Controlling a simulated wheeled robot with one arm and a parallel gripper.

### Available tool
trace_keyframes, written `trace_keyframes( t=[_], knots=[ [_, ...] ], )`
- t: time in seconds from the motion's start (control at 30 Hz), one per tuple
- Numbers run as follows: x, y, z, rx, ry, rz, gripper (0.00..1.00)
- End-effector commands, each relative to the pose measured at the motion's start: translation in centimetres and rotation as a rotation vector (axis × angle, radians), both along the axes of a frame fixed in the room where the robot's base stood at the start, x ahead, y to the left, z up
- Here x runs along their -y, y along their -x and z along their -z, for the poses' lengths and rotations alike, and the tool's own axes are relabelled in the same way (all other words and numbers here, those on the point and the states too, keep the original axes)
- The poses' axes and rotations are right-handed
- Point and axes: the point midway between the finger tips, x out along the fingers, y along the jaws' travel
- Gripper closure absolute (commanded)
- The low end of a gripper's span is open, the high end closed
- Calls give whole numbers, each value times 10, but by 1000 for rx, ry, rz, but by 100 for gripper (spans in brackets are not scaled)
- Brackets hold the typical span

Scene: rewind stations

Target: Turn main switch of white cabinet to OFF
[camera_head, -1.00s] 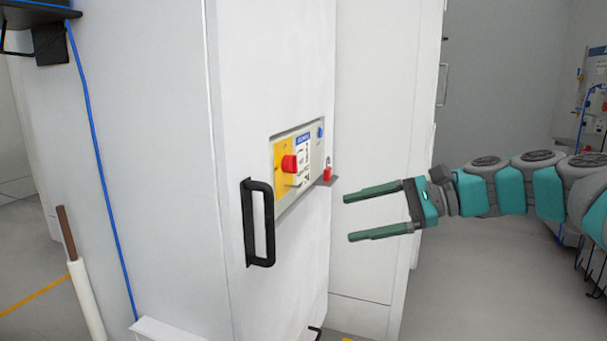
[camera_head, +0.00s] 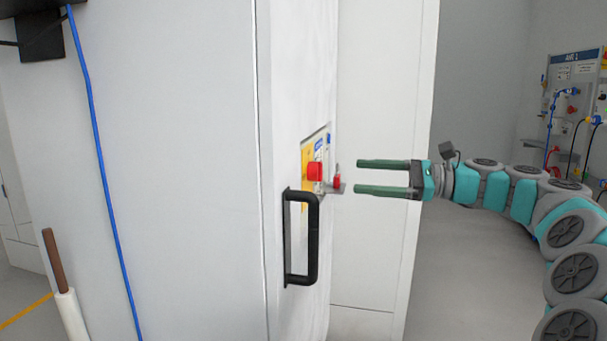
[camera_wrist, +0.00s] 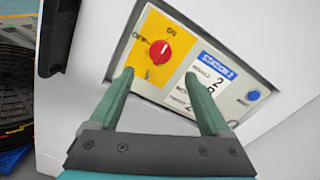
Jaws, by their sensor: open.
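The white cabinet (camera_head: 185,180) fills the left and middle of the head view. Its red main switch (camera_head: 315,171) sits on a yellow plate of the control panel. In the wrist view the red knob (camera_wrist: 160,51) shows on the yellow plate, with ON printed above it and OFF to its left. A white pointer line on the knob points up, towards ON. My gripper (camera_head: 356,176) is open and empty, its green fingers (camera_wrist: 158,100) pointing at the panel. In the head view it is apart from the switch, to its right.
A black door handle (camera_head: 313,238) juts out below the switch. A red padlock (camera_head: 337,181) stands on a small ledge beside the panel. A blue button (camera_wrist: 253,95) is at the panel's right. A blue cable (camera_head: 99,160) runs down the cabinet's left side.

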Motion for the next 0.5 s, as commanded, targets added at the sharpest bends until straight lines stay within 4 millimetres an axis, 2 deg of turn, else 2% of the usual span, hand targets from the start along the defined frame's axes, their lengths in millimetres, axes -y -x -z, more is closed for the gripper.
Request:
trace_keyframes(
  t=[0.13, 0.27, 0.5],
  knots=[
    [-3, -1, 0, -1, -2, 0, 19],
    [-14, -3, 0, -2, -2, -3, 19],
    [-50, -9, 2, -4, -1, -4, 19]
  ],
)
